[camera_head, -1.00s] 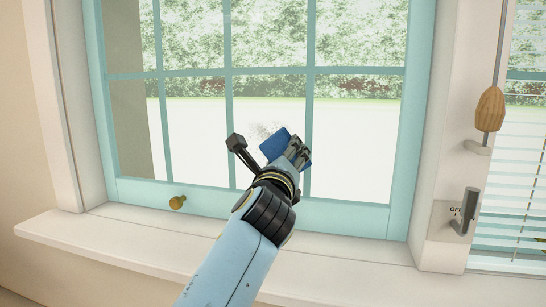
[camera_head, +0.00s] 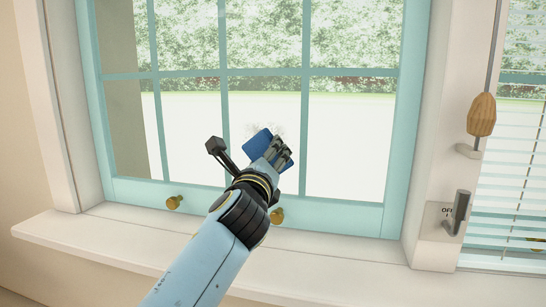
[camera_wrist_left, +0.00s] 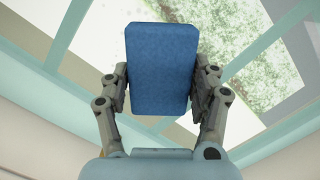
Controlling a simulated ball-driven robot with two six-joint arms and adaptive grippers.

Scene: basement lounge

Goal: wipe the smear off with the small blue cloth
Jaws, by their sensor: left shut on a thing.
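My left gripper (camera_head: 276,152) is shut on the small blue cloth (camera_head: 256,144) in front of the window. In the left wrist view the cloth (camera_wrist_left: 161,68) is a flat blue rectangle held between the two fingers. A faint grey speckled smear (camera_head: 270,128) shows on the white lower part of a pane, just above the cloth's upper edge. The cloth and fingers may hide part of it. I cannot tell whether the cloth touches the glass. My right gripper is not in view.
The window has a teal frame (camera_head: 330,212) with thin bars between panes. Two brass knobs (camera_head: 174,202) (camera_head: 277,215) stick out of its lower rail. A white sill (camera_head: 90,238) runs below. At right are a wooden pull (camera_head: 481,115), a metal lever (camera_head: 459,212) and blinds (camera_head: 510,190).

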